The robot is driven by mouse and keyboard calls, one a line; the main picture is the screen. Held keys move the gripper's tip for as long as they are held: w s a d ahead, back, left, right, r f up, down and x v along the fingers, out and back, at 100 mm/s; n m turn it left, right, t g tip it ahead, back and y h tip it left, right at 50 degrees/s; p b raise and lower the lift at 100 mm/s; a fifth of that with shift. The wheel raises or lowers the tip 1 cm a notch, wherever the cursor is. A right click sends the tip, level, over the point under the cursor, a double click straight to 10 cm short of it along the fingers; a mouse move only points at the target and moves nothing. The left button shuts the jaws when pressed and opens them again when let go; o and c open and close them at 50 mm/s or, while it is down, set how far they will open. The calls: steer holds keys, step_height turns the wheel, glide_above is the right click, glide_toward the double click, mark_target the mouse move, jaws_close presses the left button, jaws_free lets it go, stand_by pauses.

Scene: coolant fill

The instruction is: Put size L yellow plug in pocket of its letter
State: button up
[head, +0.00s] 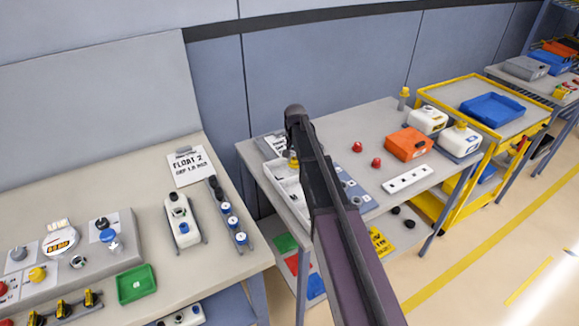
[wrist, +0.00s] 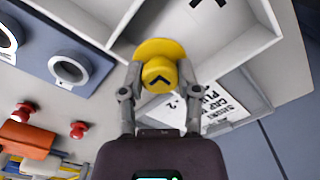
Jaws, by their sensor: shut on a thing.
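My gripper (wrist: 160,76) is shut on a yellow plug (wrist: 158,52), with one finger on each side of its round knob. The knob carries a dark angled mark that looks like a turned L. The plug is over the white divided tray (wrist: 262,42), near a dividing wall; I cannot tell its height or whether it touches. A dark letter in the pocket at the top of the wrist view is cut off and unreadable. In the head view my arm hides most of the tray (head: 283,182), and the yellow plug (head: 293,160) shows beside the arm's end.
A printed card (wrist: 228,105) lies against the tray. A grey-blue block with round sockets (wrist: 70,68) stands beside it.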

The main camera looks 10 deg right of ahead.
mark_target(292, 165)
steer(key=shift+w+a, duration=0.25)
steer(key=shift+w, duration=0.1)
steer(key=shift+w+a+f+b, duration=0.1)
steer(key=shift+a+f+b, duration=0.1)
steer(key=shift+f+b, duration=1.6)
steer(key=shift+f, duration=0.15)
steer(key=o, duration=0.5)
steer(key=shift+r, duration=0.2)
step_height(292, 165, up, 12)
steer(key=p, duration=1.2)
